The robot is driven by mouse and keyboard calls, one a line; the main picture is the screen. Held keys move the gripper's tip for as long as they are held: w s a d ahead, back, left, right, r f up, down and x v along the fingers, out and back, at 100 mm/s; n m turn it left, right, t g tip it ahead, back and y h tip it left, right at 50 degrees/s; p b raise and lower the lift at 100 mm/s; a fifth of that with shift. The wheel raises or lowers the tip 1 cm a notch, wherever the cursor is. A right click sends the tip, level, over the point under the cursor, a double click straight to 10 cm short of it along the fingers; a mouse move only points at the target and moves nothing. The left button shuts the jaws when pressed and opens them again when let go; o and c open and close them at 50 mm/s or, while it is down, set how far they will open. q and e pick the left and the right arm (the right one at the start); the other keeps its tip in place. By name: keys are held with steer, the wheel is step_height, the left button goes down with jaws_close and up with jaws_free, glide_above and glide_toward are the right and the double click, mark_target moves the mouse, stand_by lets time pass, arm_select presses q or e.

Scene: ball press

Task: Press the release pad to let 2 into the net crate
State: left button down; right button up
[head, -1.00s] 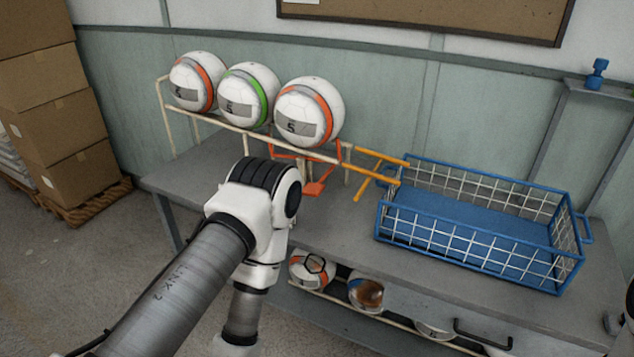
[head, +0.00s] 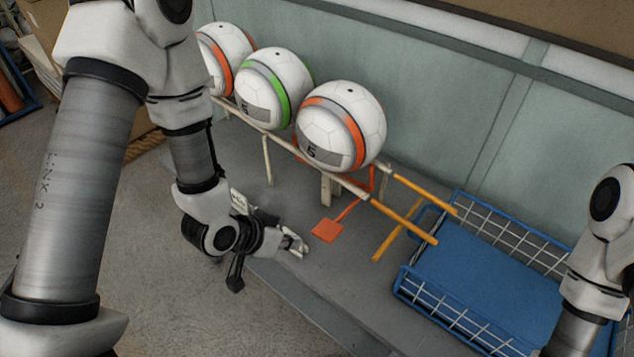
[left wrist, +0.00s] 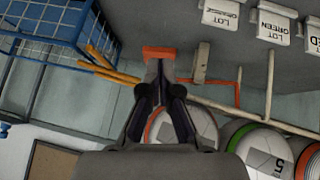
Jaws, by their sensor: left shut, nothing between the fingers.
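The orange-red release pad (head: 327,231) sits on a thin arm low in front of the rack. Three white balls rest in a row on the sloped rack: an orange-striped ball (head: 345,125) nearest the crate, a green-striped ball (head: 275,88) behind it, then another orange-striped ball (head: 226,57), partly hidden by my arm. The blue net crate (head: 470,325) shows a bare blue floor. My left gripper (head: 296,243) is shut and empty, just left of the pad. In the left wrist view its fingertips (left wrist: 160,63) overlap the pad (left wrist: 158,53); contact is unclear. My right gripper is out of frame.
Yellow-orange rails (head: 402,218) lead from the rack's low end to the crate. White lot tags (left wrist: 273,23) show in the left wrist view. My right arm covers the crate's right side. Grey tabletop (head: 300,285) around the pad is clear.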

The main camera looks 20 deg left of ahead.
arm_select(q)
step_height(320, 180, up, 8)
steer(key=w+t+p, duration=0.1)
steer(key=w, duration=0.1)
steer(key=b, duration=0.2)
glide_above(330, 224)
steer(key=s+a, duration=0.2)
steer(key=s, duration=0.1)
step_height(330, 224, down, 7)
steer(key=shift+w+f, duration=0.1)
steer(key=shift+w, duration=0.05)
steer(key=f, duration=0.3)
steer(key=shift+d+f, duration=0.35)
steer(key=shift+w+f, duration=0.1)
steer(key=shift+f, duration=0.35)
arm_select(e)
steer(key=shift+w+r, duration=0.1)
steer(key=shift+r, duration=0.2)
